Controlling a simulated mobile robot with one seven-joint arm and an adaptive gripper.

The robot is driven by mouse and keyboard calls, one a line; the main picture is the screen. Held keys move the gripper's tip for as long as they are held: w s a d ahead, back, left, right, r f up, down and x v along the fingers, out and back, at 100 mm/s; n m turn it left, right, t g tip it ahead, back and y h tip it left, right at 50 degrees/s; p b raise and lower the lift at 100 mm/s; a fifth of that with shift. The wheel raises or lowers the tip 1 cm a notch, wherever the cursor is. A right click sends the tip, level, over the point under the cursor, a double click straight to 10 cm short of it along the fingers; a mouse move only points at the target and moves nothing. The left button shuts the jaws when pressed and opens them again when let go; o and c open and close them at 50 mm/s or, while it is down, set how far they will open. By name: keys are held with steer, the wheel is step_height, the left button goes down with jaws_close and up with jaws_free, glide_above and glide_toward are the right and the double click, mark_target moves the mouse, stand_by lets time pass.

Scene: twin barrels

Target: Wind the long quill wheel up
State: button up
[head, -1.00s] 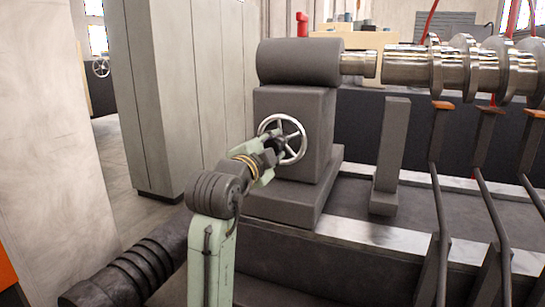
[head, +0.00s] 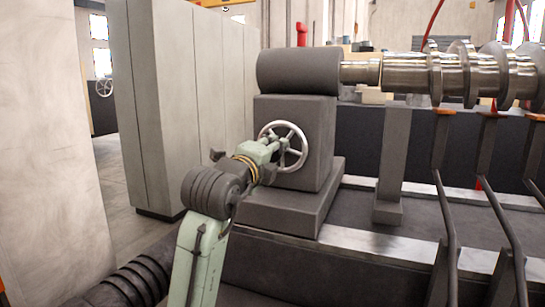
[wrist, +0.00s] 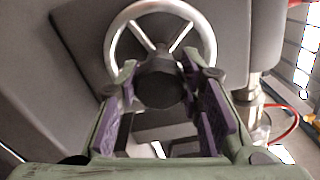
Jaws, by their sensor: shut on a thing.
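The silver spoked quill wheel (head: 298,160) is on the front of a dark grey tailstock block (head: 318,120). It also shows in the wrist view (wrist: 206,38), with its rim and spokes beyond the fingers. My gripper (head: 270,147) is at the wheel's centre, reaching in from the left. In the wrist view, the purple-padded fingers of my gripper (wrist: 160,78) are on both sides of the dark faceted hub (wrist: 159,90), shut on it. My gripper hides part of the wheel's left side in the head view.
A metal shaft with discs (head: 455,75) runs right from the tailstock. A grey upright post (head: 392,165) and several slanted dark bars (head: 447,200) stand right of the wheel. A tall grey cabinet (head: 185,100) stands behind on the left. Another small wheel (head: 104,87) is far back left.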

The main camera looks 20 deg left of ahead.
stand_by(0.3)
steer(key=o, duration=1.2)
steer(key=s, duration=1.2)
steer(key=shift+a, duration=0.2)
